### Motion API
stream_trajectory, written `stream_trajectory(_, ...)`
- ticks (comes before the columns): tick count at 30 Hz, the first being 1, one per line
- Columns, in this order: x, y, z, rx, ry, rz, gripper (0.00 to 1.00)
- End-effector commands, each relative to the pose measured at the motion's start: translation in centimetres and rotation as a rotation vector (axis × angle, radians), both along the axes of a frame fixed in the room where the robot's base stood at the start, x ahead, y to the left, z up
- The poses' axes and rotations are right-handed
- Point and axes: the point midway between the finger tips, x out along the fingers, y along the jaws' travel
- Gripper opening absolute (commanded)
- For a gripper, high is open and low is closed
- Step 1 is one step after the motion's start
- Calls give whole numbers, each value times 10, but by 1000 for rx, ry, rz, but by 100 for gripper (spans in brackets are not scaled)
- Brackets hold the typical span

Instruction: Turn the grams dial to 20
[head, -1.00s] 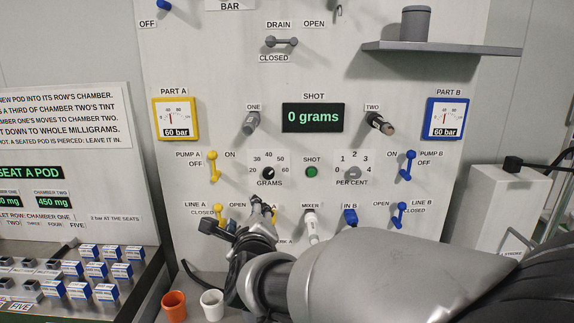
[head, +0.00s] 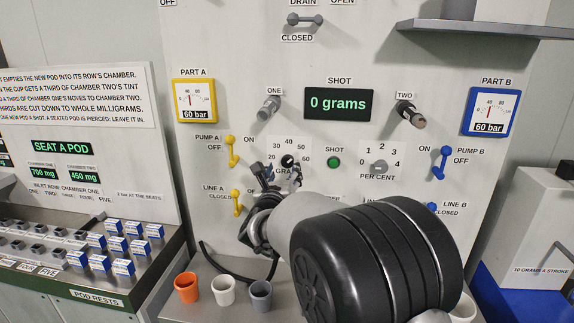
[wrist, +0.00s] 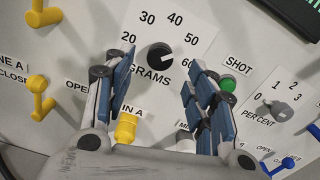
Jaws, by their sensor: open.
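The grams dial is a round black knob (wrist: 160,57) on a white scale plate marked 20 to 60. Its white pointer line faces right in the wrist view, toward the 50–60 side, away from the 20. The knob also shows in the head view (head: 288,161), just above my gripper (head: 282,175). My gripper (wrist: 158,75) is open and empty. Its blue-padded fingers stand left and right of the knob in the wrist view; I see no contact. In the head view the fingers cover much of the GRAMS label.
The green SHOT button (wrist: 228,84) is close to the right finger. The per-cent dial (head: 379,167) is further right. The SHOT display (head: 340,103) reads 0 grams. Several cups stand on the shelf below.

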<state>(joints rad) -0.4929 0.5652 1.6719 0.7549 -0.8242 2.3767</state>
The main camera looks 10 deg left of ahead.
Motion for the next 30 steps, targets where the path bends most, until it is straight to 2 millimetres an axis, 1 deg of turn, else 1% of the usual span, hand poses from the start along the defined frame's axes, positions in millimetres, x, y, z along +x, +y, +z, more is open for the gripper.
stream_trajectory(1,12,-2,-1,1,0,-2,51)
stream_trajectory(6,42,-2,-1,1,0,-2,51)
stream_trajectory(9,53,-2,0,1,0,-2,51)
stream_trajectory(12,60,-3,-1,0,1,-1,51)
stream_trajectory(16,64,-3,0,0,0,-1,51)
stream_trajectory(23,64,-3,0,0,0,0,51)
stream_trajectory(30,64,-2,0,0,0,0,36)
